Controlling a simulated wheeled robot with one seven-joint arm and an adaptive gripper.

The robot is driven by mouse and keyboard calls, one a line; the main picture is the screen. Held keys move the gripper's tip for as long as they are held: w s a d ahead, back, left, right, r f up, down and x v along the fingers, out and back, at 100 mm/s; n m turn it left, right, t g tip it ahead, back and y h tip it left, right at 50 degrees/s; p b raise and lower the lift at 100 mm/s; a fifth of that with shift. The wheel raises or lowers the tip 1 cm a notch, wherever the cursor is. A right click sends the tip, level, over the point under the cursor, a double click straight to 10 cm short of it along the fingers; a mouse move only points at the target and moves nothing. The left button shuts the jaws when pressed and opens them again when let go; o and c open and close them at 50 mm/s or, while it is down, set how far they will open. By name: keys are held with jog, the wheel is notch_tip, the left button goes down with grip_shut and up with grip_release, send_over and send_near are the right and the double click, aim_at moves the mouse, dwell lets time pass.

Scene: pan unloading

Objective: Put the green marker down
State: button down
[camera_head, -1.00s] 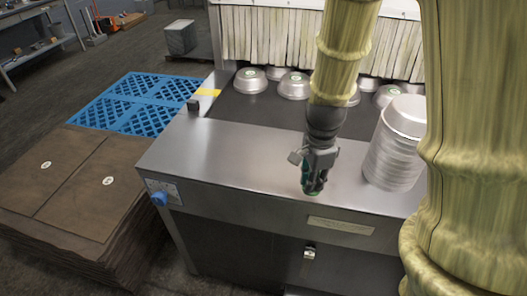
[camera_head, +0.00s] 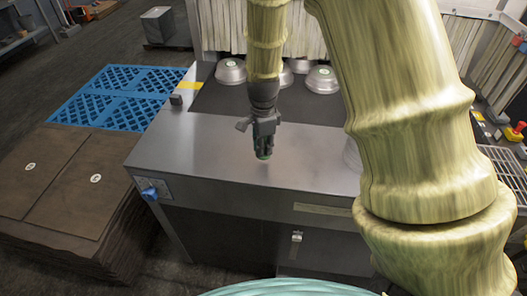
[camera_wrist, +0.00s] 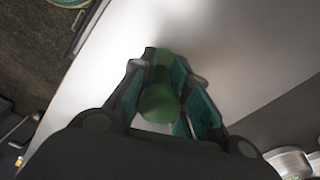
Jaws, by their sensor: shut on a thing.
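The green marker shows in the wrist view (camera_wrist: 158,103) between the two fingers of my gripper (camera_wrist: 165,85). In the head view only a small green bit of it (camera_head: 263,157) shows at the fingertips. My gripper (camera_head: 264,150) is shut on the marker and points down over the bare steel top (camera_head: 205,148) of the machine. The fingers hide part of the marker. I cannot tell whether its lower end touches the steel.
Metal pans (camera_head: 322,80) sit on the dark belt behind the steel top. A blue pallet (camera_head: 110,98) and brown stacked sheets (camera_head: 60,185) lie left. The steel left of my gripper is clear.

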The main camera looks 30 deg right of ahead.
jog(key=shift+f+p, duration=0.65)
jog(key=shift+f, duration=0.95)
jog(key=shift+f, duration=0.1)
jog(key=c, duration=1.4)
grip_release()
jog(key=shift+o, duration=0.2)
jog(key=shift+r+b, duration=1.7)
jog(key=shift+r, duration=4.45)
